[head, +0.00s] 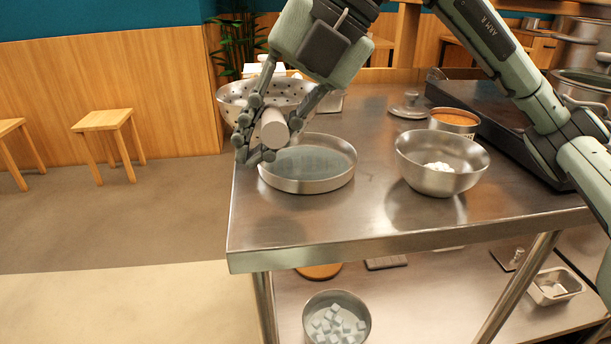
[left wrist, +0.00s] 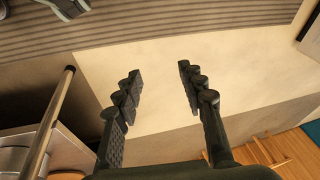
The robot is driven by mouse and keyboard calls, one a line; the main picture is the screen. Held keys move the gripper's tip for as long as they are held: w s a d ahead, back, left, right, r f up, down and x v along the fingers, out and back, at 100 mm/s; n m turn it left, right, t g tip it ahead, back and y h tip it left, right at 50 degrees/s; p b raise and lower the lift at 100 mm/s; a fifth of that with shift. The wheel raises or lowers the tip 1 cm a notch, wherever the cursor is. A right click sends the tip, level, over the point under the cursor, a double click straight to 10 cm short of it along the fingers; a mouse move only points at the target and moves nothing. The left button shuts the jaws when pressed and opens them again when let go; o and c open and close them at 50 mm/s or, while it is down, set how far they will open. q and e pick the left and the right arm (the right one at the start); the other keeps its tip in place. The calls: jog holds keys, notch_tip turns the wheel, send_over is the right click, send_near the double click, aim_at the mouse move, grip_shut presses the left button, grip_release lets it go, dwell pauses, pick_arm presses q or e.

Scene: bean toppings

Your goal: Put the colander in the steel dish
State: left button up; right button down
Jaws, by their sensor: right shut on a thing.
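The colander (head: 236,93), a metal bowl with small holes, is at the far left of the steel table, behind my right gripper (head: 272,138). The steel dish (head: 308,186), shallow and round with a grey-green inside, stands on the table just in front and to the right of the colander. My left gripper (left wrist: 158,78) shows only in the left wrist view, open and empty above the floor.
A steel bowl (head: 430,178) with white food and a can of orange food (head: 454,118) stand right of the dish. A lid (head: 408,107) lies behind them. A dark appliance (head: 480,108) fills the back right. The table's front left corner is clear.

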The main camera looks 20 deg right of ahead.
jog(key=d+f, duration=0.1)
jog(key=d, duration=0.1)
jog(key=d+f, duration=0.1)
jog(key=d, duration=0.1)
jog(key=d+f, duration=0.2)
jog(key=shift+w+d, duration=0.3)
jog(key=shift+w, duration=0.1)
notch_tip(320, 180, down, 4)
jog(key=shift+b, duration=0.4)
jog(key=shift+f, duration=0.2)
jog(key=shift+f+b, duration=0.2)
jog(key=shift+b, duration=0.1)
jog(key=shift+f, duration=0.2)
jog(key=c, duration=1.5)
grip_release()
pick_arm(q)
jog(key=r, duration=0.4)
jog(key=shift+s+a, duration=0.15)
jog(key=shift+s, duration=0.15)
pick_arm(e)
jog(key=shift+o, duration=0.2)
jog(key=shift+r, duration=0.1)
